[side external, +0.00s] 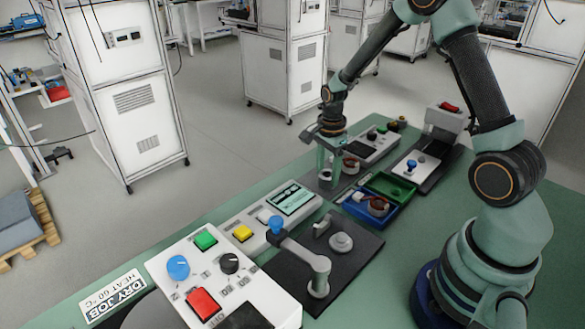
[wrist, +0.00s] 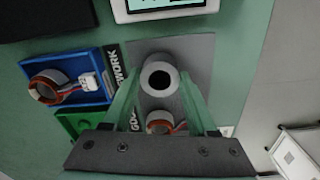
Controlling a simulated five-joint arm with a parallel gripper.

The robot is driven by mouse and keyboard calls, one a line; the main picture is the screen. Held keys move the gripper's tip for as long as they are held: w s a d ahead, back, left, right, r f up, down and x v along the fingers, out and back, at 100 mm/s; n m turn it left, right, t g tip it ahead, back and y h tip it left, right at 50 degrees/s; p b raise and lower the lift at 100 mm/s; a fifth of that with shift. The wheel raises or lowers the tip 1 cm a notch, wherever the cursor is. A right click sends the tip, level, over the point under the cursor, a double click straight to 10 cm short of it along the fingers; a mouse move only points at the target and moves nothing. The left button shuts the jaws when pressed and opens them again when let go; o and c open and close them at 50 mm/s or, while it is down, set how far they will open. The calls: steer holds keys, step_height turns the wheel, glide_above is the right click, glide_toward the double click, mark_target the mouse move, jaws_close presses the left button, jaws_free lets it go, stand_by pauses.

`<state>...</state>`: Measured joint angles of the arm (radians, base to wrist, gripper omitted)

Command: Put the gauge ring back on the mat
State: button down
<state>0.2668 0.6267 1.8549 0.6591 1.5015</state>
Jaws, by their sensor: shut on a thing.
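The gauge ring (wrist: 148,68), a pale grey ring with a dark hole, is between the two green fingertips of my gripper (wrist: 160,82) in the wrist view. My gripper is shut on it. In the side view my gripper (side external: 327,168) points down with the ring (side external: 325,179) low between its fingers. The grey mat (wrist: 195,55) lies under the ring in the wrist view. It also shows as a dark patch in the side view (side external: 316,188). I cannot tell whether the ring touches the mat.
A copper-wound stator (wrist: 159,122) sits close to my fingers. A blue bin (wrist: 93,97) holds another stator (wrist: 48,87), beside a green bin (wrist: 72,122). A meter with a screen (side external: 290,199) and a black fixture with a lever (side external: 318,270) stand nearer the side camera.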

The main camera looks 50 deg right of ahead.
steer(key=shift+c, duration=1)
jaws_free()
steer(key=shift+f, duration=0.1)
step_height(320, 180, up, 11)
steer(key=s+a+r+n+t, duration=0.5)
steer(key=s+a+r+n, duration=0.6)
steer(key=n, duration=0.9)
steer(key=shift+s+r+t, duration=0.25)
steer(key=shift+r+t, duration=0.05)
steer(key=shift+r, duration=0.25)
